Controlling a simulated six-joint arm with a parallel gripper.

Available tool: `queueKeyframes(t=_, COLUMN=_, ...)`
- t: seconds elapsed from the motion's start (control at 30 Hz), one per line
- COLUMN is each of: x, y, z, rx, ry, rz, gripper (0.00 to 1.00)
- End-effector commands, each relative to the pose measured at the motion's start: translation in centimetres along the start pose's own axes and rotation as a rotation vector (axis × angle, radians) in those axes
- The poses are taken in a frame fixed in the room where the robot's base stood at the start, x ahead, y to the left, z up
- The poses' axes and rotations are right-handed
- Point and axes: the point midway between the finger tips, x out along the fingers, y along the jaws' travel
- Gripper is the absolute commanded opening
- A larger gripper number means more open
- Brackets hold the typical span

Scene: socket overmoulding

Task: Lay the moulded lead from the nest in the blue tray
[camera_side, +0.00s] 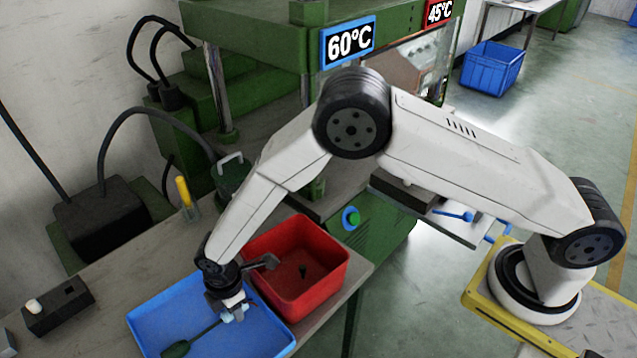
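The blue tray (262,345) stands on the bench at the lower left. A dark green lead (178,348) shows in it, with a thick end at the lower left and a thin part running up right toward my gripper (236,314). My gripper points down over the tray, at its upper right part. Small pale blue and white parts show at the fingertips. I cannot tell whether the fingers touch the lead or are closed on it, or whether the lead rests on the tray floor. I cannot make out the nest; my arm covers part of the press.
A red tray (327,285) with a small dark piece inside stands right beside the blue tray. A small black box (58,308) lies left on the bench. A yellow-handled tool (185,195) stands behind. The green press (255,25) is at the back.

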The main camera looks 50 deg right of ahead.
Motion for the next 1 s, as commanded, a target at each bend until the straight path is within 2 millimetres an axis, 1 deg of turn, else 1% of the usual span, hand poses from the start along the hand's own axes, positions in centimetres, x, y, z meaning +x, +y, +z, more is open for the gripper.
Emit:
queueKeyframes(t=0.03, x=0.0, y=0.0, z=0.0, rx=0.000, ry=0.000, rz=0.000, gripper=0.58)
queueKeyframes(t=0.1, x=0.0, y=0.0, z=0.0, rx=0.000, ry=0.000, rz=0.000, gripper=0.77)
queueKeyframes(t=0.4, x=0.0, y=0.0, z=0.0, rx=0.000, ry=0.000, rz=0.000, gripper=0.77)
queueKeyframes(t=0.57, x=-0.4, y=0.0, z=0.0, rx=0.000, ry=0.000, rz=0.000, gripper=0.77)
queueKeyframes(t=0.77, x=-1.8, y=0.1, z=0.0, rx=0.000, ry=0.001, rz=0.001, gripper=0.77)
queueKeyframes(t=1.0, x=-4.7, y=0.1, z=0.0, rx=0.000, ry=0.002, rz=0.002, gripper=0.77)
